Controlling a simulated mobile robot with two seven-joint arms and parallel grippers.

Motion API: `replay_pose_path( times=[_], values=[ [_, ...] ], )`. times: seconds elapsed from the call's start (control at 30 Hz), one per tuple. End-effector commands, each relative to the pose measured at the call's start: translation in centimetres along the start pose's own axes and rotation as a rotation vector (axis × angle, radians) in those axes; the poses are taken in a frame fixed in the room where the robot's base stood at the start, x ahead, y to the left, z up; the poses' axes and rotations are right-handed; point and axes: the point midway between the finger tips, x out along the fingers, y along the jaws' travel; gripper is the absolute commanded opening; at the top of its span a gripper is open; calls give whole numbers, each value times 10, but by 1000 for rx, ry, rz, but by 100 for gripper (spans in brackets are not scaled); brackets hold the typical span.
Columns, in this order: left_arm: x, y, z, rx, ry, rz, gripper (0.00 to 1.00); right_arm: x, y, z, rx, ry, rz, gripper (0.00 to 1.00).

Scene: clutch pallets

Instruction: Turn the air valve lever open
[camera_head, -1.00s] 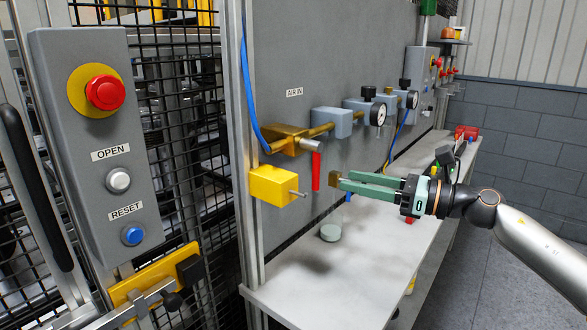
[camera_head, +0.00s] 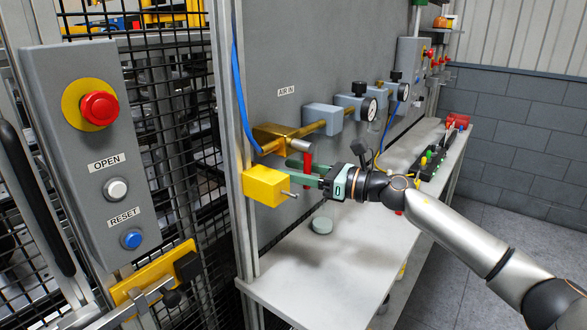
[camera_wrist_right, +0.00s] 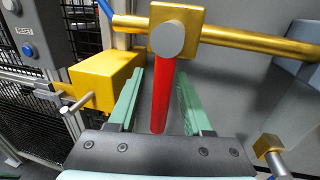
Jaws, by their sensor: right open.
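The red air valve lever (camera_head: 308,166) hangs down from the grey hub of the brass valve (camera_head: 277,135) under the AIR IN label. In the right wrist view the lever (camera_wrist_right: 162,95) points down from the hub and lies between the two green fingers of my right gripper (camera_wrist_right: 158,98). The fingers are open, with a gap visible on each side of the lever. In the head view my right gripper (camera_head: 300,172) reaches in from the right, and its fingers partly hide the lever. My left gripper is not in view.
A yellow block with a metal pin (camera_head: 265,186) sits just left of and below the lever. Grey air units with gauges (camera_head: 356,106) continue along the pipe to the right.

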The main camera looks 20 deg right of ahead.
Motion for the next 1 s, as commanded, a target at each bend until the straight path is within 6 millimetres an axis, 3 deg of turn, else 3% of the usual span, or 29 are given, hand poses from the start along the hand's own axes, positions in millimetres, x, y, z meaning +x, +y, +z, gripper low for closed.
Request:
replay_pose_path(
  times=[0.07, 0.5, 1.0],
  values=[
    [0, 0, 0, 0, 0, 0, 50, 0, 0, 0, 0, 0, 0, 50],
    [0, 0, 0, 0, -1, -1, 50, -1, 0, 0, 1, 0, 0, 1],
    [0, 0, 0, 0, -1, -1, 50, -1, 0, 0, 1, 1, 1, 0]
  ],
)
